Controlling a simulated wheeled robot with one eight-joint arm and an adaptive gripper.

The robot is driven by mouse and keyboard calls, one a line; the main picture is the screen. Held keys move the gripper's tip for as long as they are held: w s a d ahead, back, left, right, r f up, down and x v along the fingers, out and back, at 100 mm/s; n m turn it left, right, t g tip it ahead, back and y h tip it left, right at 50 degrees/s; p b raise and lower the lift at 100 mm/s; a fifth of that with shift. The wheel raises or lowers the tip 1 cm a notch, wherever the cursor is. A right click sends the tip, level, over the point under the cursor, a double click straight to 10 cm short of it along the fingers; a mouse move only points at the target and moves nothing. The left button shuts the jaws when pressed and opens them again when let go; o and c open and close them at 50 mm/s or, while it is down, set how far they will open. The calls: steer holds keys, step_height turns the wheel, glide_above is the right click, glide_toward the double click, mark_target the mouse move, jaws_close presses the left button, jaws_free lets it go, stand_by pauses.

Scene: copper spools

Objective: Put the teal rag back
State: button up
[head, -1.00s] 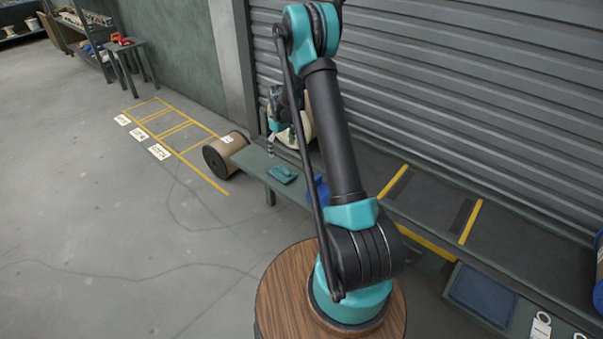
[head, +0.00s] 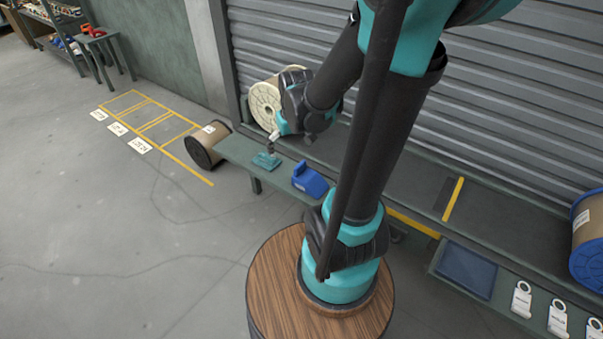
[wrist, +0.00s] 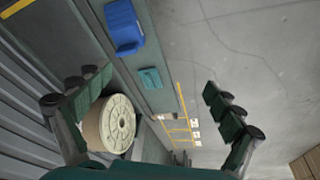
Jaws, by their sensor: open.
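The teal rag (head: 266,160) lies folded on the left end of the long green-grey bench (head: 236,150). My gripper (head: 290,141) hangs above the bench, near the rag in the head view. In the wrist view my gripper (wrist: 160,100) has its fingers spread wide with nothing between them. The rag shows beyond the fingers, apart from them.
A cream-sided spool (head: 265,105) stands behind, by the shutter. A brown spool (head: 208,147) lies on the floor at the bench's left end. A blue-rimmed spool (head: 590,240) sits far right.

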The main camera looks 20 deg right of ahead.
steer(key=s+f+m, duration=0.1)
steer(key=s+f, duration=0.1)
steer(key=s, duration=0.8)
steer(key=shift+d+m+t, duration=0.25)
steer(key=shift+m+t, duration=0.05)
steer(key=shift+t, duration=0.1)
